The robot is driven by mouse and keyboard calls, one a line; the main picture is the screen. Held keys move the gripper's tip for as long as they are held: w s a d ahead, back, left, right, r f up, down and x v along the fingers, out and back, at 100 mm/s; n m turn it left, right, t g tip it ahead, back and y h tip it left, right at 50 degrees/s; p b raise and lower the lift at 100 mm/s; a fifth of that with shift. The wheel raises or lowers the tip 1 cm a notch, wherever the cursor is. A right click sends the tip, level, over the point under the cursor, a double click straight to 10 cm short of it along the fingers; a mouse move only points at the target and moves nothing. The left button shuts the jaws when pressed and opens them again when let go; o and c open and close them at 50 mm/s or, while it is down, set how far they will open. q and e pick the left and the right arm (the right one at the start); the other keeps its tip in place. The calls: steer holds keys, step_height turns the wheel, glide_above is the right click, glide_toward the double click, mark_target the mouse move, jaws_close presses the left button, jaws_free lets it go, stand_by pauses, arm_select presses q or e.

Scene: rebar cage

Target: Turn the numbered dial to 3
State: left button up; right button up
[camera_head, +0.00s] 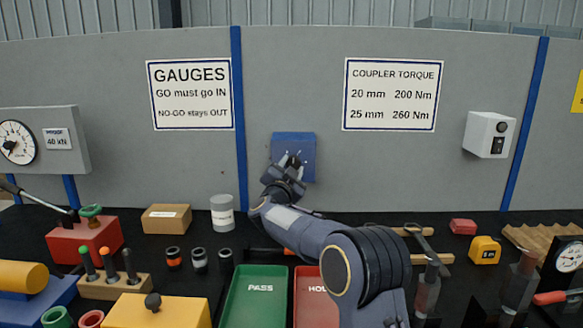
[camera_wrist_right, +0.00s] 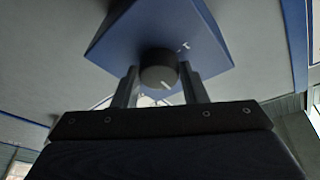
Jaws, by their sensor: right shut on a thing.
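The dial is a dark round knob (camera_wrist_right: 158,72) on a blue box (camera_head: 293,145) fixed to the grey wall panel. In the right wrist view the blue box (camera_wrist_right: 150,28) fills the top, and the knob sits between my fingers. A white line shows on the knob's near edge, and a small pale mark is on the box at the knob's upper right. The numbers cannot be read. My right gripper (camera_head: 289,160) is shut on the knob, one finger on each side. In the head view the gripper hides most of the knob. My left gripper is not in view.
Below on the dark bench are a green PASS tray (camera_head: 257,290), a red tray (camera_head: 308,295), a cardboard box (camera_head: 166,218) and a grey cylinder (camera_head: 222,214). A white switch box (camera_head: 489,134) is on the wall at right. The wall around the blue box is clear.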

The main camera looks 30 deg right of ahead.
steer(key=m, duration=0.2)
steer(key=m+g+p, duration=0.1)
steer(key=m, duration=0.2)
steer(key=shift+r+m+g, duration=0.1)
steer(key=shift+m+g, duration=0.2)
stand_by(0.4)
steer(key=o, duration=1)
steer(key=shift+c, duration=0.2)
steer(key=r+v, duration=0.1)
steer(key=v, duration=0.6)
steer(key=shift+s+a+f+b, duration=0.25)
steer(key=shift+a+f+b, duration=0.05)
steer(key=shift+a+f, duration=0.1)
